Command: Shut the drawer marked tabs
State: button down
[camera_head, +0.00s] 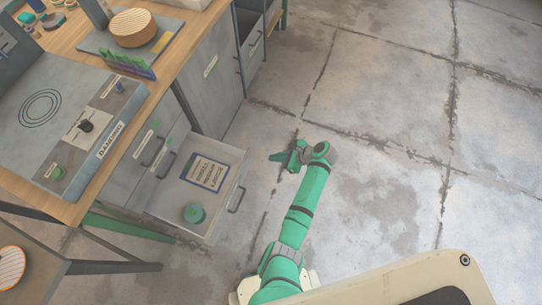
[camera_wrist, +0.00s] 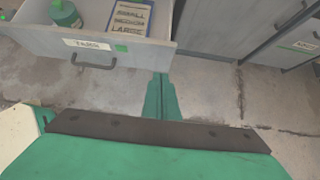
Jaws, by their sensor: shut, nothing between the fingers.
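The drawer with a white label that seems to read TABS stands pulled open; in the head view its grey front (camera_head: 229,202) faces right, with a dark bar handle (camera_head: 237,199). In the wrist view the drawer front (camera_wrist: 140,57), label (camera_wrist: 88,44) and handle (camera_wrist: 93,64) show at upper left. My green gripper (camera_head: 276,157) is shut and empty, over the floor to the right of the drawer and apart from it in the head view. In the wrist view its shut fingers (camera_wrist: 161,78) point toward the right end of the drawer front.
A green-lidded jar (camera_head: 194,213) and a card reading small, medium, large (camera_head: 207,172) lie in the drawer. Another drawer (camera_head: 250,40) stands open farther back. The floor at right is clear.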

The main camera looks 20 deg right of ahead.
send_near(249, 156)
notch_tip(249, 156, down, 3)
jog(key=shift+w+a, duration=0.45)
jog(key=shift+a, duration=0.35)
jog(key=shift+w+a, duration=0.5)
jog(key=shift+a, duration=0.3)
